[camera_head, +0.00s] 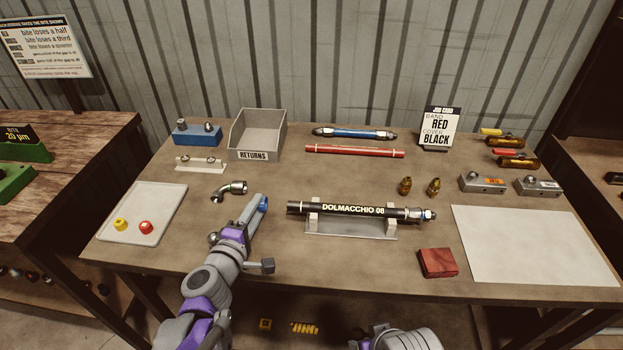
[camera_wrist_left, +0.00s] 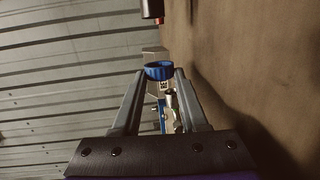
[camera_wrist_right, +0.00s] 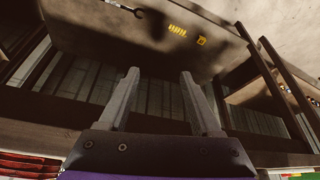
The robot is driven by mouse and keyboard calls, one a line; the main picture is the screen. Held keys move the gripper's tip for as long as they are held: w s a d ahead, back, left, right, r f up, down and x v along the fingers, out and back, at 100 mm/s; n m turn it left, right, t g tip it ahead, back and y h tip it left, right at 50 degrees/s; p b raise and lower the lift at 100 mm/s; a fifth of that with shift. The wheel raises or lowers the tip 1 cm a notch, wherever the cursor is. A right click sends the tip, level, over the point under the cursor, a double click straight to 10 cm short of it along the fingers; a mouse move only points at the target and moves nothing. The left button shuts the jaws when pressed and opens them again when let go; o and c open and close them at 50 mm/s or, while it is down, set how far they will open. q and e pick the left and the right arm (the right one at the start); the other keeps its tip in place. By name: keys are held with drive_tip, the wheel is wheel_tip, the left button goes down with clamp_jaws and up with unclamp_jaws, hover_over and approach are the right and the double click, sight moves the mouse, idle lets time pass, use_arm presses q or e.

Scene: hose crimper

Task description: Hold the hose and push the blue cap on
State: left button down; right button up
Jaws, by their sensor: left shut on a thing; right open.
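The black hose (camera_head: 354,210), lettered DOLMACCHIO 08, lies across a light grey cradle (camera_head: 350,231) on the bench, with a metal fitting at its right end. My left gripper (camera_head: 259,207) is shut on the blue cap (camera_head: 264,203), left of the hose's left end and apart from it. The blue cap (camera_wrist_left: 159,71) also shows between the fingertips in the left wrist view, with a dark tube end (camera_wrist_left: 151,9) beyond it. My right gripper (camera_wrist_right: 158,78) is open and empty in the right wrist view; its fingers are out of the head view.
A pale tray (camera_head: 150,206) at left holds a yellow cap (camera_head: 120,224) and a red cap (camera_head: 145,228). A bent metal fitting (camera_head: 230,189) lies near my left gripper. A returns bin (camera_head: 257,136), blue hose (camera_head: 355,133) and red hose (camera_head: 355,151) are behind. A red block (camera_head: 438,262) sits front right.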

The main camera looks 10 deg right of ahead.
drive_tip(key=w+r+m, duration=0.1)
drive_tip(key=r+m, duration=0.2)
drive_tip(key=r, duration=0.1)
drive_tip(key=w+d+r+m+g, duration=0.1)
drive_tip(key=w+r+m, duration=0.1)
drive_tip(key=r, duration=0.2)
drive_tip(key=w+r+m, duration=0.2)
drive_tip(key=r+m, duration=0.1)
drive_tip(key=r, duration=0.1)
drive_tip(key=shift+w+d+m+g+h, duration=0.2)
drive_tip(key=shift+d+m+g+h, duration=0.1)
drive_tip(key=shift+d+g, duration=0.1)
wheel_tip(320, 180, up, 14)
drive_tip(key=m+g, duration=0.3)
drive_tip(key=m, duration=1)
hover_over(354, 207)
wheel_tip(354, 207, down, 11)
drive_tip(key=shift+f, duration=0.1)
clamp_jaws()
